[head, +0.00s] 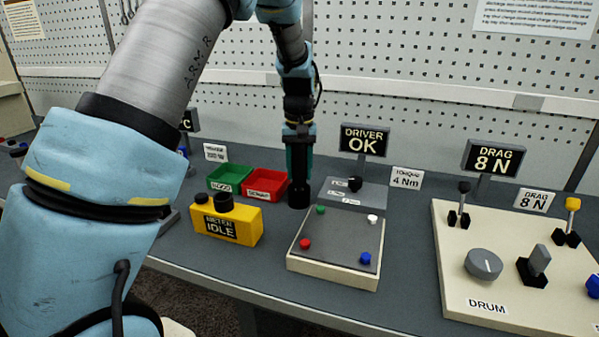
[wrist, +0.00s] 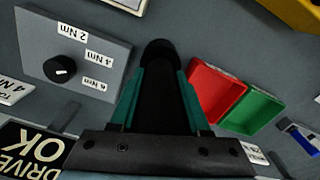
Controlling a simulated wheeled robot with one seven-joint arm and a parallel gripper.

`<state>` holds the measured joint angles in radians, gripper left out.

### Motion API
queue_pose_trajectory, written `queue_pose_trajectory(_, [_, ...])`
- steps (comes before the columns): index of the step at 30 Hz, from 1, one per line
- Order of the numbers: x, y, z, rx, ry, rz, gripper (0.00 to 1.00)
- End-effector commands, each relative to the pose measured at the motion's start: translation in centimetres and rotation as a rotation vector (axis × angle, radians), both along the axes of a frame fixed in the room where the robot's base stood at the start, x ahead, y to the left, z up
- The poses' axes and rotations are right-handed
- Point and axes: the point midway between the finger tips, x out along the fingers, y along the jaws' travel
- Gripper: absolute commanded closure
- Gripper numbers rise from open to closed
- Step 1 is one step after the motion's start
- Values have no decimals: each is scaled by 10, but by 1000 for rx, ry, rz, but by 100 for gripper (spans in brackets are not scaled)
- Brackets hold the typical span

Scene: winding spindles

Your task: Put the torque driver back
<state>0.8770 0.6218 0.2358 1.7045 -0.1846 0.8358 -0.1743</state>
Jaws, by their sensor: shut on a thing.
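My gripper (head: 299,165) points straight down over the bench, between the red bin and the grey dial box. In the wrist view its teal fingers (wrist: 162,92) are shut on the black torque driver (wrist: 160,110), which lies between them. A short black cylinder (head: 298,196) shows just below the fingertips, at bench level. I cannot tell whether it is the driver's end or a holder around it. The grey box (head: 358,195) with a black dial and Nm labels stands just to the right, and its sign (head: 363,142) reads DRIVER OK.
A red bin (head: 265,198) and green bin (head: 246,173) stand left of my gripper. A yellow meter box (head: 227,235) reads IDLE. A board with coloured pegs (head: 338,241) lies in front right. The drum panel (head: 468,282) is farther right. A pegboard wall stands behind.

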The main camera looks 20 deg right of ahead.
Motion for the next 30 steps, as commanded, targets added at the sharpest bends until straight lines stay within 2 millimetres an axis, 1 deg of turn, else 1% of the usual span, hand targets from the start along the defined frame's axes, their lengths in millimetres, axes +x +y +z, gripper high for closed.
queue_pose_trajectory(3, [0, 1, -11, 0, 1, 1, 100])
queue_pose_trajectory(14, [0, 0, -16, 0, 0, 0, 100])
queue_pose_trajectory(15, [0, 0, -16, 0, 1, 0, 50])
queue_pose_trajectory(22, [0, 0, -16, 0, 1, 0, 24])
queue_pose_trajectory(30, [0, 0, -14, 0, 0, 0, 24])
